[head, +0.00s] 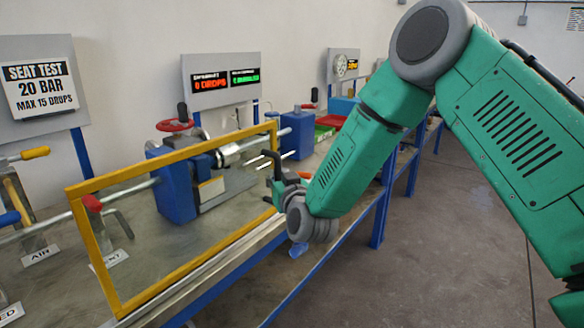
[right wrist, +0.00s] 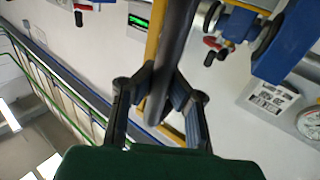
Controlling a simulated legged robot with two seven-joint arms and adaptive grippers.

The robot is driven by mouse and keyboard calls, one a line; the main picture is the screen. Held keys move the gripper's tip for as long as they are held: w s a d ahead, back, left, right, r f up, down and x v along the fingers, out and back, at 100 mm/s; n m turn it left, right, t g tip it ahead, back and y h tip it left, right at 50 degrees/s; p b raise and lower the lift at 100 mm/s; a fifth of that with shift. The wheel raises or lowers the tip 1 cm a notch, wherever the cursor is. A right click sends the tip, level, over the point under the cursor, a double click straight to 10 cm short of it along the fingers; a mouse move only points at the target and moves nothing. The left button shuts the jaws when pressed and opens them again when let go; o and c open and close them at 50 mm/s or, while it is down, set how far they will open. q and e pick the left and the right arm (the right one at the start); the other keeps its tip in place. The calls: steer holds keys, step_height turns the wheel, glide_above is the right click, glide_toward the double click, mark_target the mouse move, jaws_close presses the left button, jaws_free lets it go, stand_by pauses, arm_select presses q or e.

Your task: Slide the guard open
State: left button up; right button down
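The guard (head: 99,261) is a yellow-framed, see-through panel standing along the front of the bench, in front of the blue vessel (head: 172,187). My right gripper (head: 268,172) is at the guard's right end in the head view, partly hidden by its own wrist. In the right wrist view a dark grey bar, which looks like the guard's handle (right wrist: 176,40), runs between the two fingers of my right gripper (right wrist: 164,75). The pads lie against both sides of the bar. The yellow frame shows behind it. My left gripper is in neither view.
A red handwheel (head: 175,125) tops the vessel. Valve levers (head: 93,204) stand at left behind the guard. Open floor lies right of the bench.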

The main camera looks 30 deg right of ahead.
glide_toward(210, 200)
steer(key=w, duration=0.1)
steer(key=w+d, duration=0.1)
steer(key=w, duration=0.1)
steer(key=w+d+p, duration=0.1)
steer(key=w, duration=0.1)
steer(key=shift+d+f, duration=0.1)
steer(key=shift+d, duration=0.15)
steer(key=shift+s+a+f, duration=0.1)
steer(key=shift+s+a, duration=0.1)
steer(key=shift+a, duration=0.3)
steer(key=shift+f, duration=0.1)
steer(key=c, duration=1.6)
jaws_free()
steer(key=shift+s+a, duration=0.1)
steer(key=shift+s, duration=0.05)
steer(key=shift+o, duration=0.6)
steer(key=shift+s+a+r, duration=0.15)
steer(key=shift+r, duration=0.2)
steer(key=shift+a, duration=0.1)
steer(key=s+a, duration=0.2)
steer(key=s, duration=0.9)
steer(key=shift+s+a, duration=0.2)
steer(key=shift+s, duration=0.1)
